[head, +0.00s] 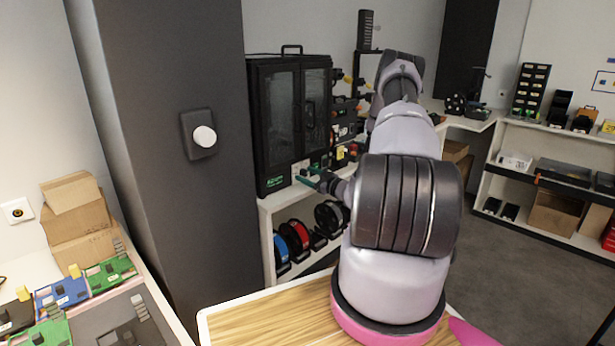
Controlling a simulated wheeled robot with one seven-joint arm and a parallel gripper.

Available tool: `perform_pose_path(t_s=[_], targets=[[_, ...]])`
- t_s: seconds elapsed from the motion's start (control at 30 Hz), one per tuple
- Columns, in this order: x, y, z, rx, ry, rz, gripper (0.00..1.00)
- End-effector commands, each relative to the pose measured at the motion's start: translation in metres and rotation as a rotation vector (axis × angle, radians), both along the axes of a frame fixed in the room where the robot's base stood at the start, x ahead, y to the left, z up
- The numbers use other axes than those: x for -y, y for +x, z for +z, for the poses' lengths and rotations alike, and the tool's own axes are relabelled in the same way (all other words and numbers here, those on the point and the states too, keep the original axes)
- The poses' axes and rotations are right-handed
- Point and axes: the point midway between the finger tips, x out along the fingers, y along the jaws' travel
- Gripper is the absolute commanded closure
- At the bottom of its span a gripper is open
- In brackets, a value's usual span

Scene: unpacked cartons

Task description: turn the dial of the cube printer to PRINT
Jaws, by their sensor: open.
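The cube printer (282,128) is a black cabinet with glass doors and a top handle, standing on a white shelf unit beyond my arm. A small pale panel (297,168) shows low on its front, at the right. The dial and its marking are too small to make out there.
A dark column (165,60) with a round white knob (204,137) stands left of the printer. Filament spools (290,240) sit on the shelf below. A wooden tabletop (265,322) is in front. Cardboard boxes (78,220) stand at left. Open floor (510,260) lies at right.

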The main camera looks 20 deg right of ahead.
Motion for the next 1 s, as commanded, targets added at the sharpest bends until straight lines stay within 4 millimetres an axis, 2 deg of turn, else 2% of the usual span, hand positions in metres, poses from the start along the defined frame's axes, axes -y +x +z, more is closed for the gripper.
perform_pose_path(t_s=[0.17,0.4,0.6,0.73,1.0], targets=[[0.008,-0.018,0.000,-0.001,0.001,-0.003,0.34],[0.025,-0.064,0.000,-0.003,0.001,-0.004,0.34],[0.035,-0.092,0.000,-0.002,0.000,-0.002,0.34],[0.037,-0.100,0.000,-0.001,0.001,-0.001,0.34],[0.037,-0.101,0.000,-0.001,0.000,0.000,0.34]])
